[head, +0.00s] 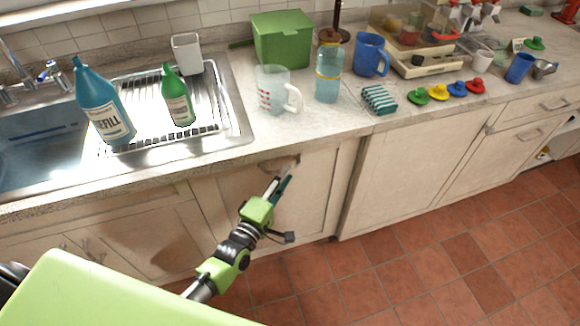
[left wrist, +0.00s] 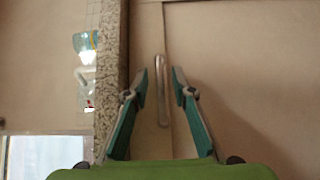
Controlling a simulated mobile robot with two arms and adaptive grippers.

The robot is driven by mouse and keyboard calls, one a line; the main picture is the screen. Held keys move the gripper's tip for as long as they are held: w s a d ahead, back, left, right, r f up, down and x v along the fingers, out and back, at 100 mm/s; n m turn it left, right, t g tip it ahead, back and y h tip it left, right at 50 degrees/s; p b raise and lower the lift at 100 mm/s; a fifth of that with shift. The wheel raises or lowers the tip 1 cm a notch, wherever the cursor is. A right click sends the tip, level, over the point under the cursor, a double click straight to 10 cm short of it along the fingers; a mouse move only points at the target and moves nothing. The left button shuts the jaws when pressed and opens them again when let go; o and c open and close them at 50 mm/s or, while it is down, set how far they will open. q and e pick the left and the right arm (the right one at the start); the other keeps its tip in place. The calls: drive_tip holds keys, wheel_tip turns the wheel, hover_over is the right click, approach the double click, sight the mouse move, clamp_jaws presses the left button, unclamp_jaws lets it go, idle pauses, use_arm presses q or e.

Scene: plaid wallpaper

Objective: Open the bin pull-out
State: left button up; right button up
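The bin pull-out front (head: 318,195) is a cream panel under the counter, right of the sink, and it looks closed. Its metal bar handle (left wrist: 161,95) shows in the left wrist view, along the panel edge close to the counter. My left gripper (head: 285,172) is at the upper part of this front in the head view and hides most of the handle there. In the left wrist view the two fingers (left wrist: 161,78) are apart, one on each side of the handle, with gaps visible. My right gripper is in neither view.
The counter edge (head: 230,165) runs just above the front. A glass measuring jug (head: 270,88), a blue-green bottle (head: 328,75) and a green box (head: 283,40) stand on the counter above. The tiled floor (head: 400,270) before the cabinets is clear.

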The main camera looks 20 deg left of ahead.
use_arm(q)
drive_tip(key=shift+w+d, duration=0.2)
drive_tip(key=shift+w, duration=0.7)
drive_tip(key=shift+w+d, duration=0.15)
drive_tip(key=shift+w, duration=0.7)
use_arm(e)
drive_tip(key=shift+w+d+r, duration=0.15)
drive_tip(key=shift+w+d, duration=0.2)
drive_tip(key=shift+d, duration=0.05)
use_arm(q)
clamp_jaws()
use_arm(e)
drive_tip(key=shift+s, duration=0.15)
use_arm(q)
drive_tip(key=shift+s, duration=0.1)
